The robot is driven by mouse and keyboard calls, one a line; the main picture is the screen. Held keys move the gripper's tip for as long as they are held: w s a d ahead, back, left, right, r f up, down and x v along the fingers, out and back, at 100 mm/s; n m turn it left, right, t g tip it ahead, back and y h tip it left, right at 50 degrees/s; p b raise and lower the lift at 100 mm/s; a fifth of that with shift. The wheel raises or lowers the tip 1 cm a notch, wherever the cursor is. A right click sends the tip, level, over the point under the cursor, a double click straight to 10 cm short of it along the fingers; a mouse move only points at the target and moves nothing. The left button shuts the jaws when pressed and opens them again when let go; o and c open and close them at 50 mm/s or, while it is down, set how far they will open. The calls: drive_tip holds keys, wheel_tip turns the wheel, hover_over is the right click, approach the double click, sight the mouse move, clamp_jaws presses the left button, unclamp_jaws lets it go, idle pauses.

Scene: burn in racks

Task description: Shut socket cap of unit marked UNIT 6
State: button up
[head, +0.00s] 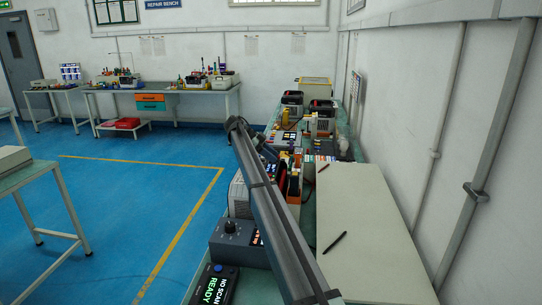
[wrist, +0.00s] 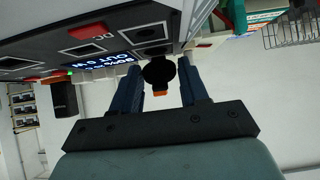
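In the wrist view, the face of a grey unit (wrist: 118,32) fills the top, with square dark sockets and an upside-down lit display (wrist: 105,66). No UNIT 6 marking is legible. A round black cap-like part (wrist: 158,71) with an orange tab (wrist: 160,93) shows between the fingers of my gripper (wrist: 162,88), by the unit's edge. The fingers stand apart on either side of it, with a gap at the right finger; contact at the left cannot be told. In the head view my arm hides the gripper and this unit's face.
A green-and-white object (wrist: 262,14) and a wire basket (wrist: 292,30) are at upper right. In the head view, the bench holds several devices, including a READY scanner box (head: 214,287); a pale board (head: 365,235) carries a pen (head: 335,242).

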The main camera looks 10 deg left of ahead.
drive_tip(key=o, duration=0.3)
drive_tip(key=shift+o, duration=0.2)
drive_tip(key=shift+d+r, duration=0.1)
drive_tip(key=y, duration=0.1)
drive_tip(key=d+y, duration=0.1)
drive_tip(key=y, duration=0.1)
drive_tip(key=shift+r+y, duration=0.3)
drive_tip(key=shift+r, duration=0.1)
drive_tip(key=y, duration=0.1)
drive_tip(key=d+y, duration=0.1)
drive_tip(key=y, duration=0.1)
drive_tip(key=shift+d+r+y, duration=0.2)
drive_tip(key=shift+y, duration=0.1)
wheel_tip(320, 180, up, 14)
drive_tip(key=d+y, duration=0.1)
drive_tip(key=y, duration=0.2)
drive_tip(key=s+d+f, duration=0.2)
drive_tip(key=s, duration=0.7)
drive_tip(key=s+d+f+y, duration=0.1)
drive_tip(key=s+d+f, duration=0.1)
drive_tip(key=s, duration=0.7)
drive_tip(key=s+d+f, duration=0.2)
drive_tip(key=s+f, duration=0.1)
drive_tip(key=s, duration=0.6)
drive_tip(key=shift+s+d+f+y, duration=0.15)
drive_tip(key=shift+d+y, duration=0.25)
drive_tip(key=shift+c, duration=0.4)
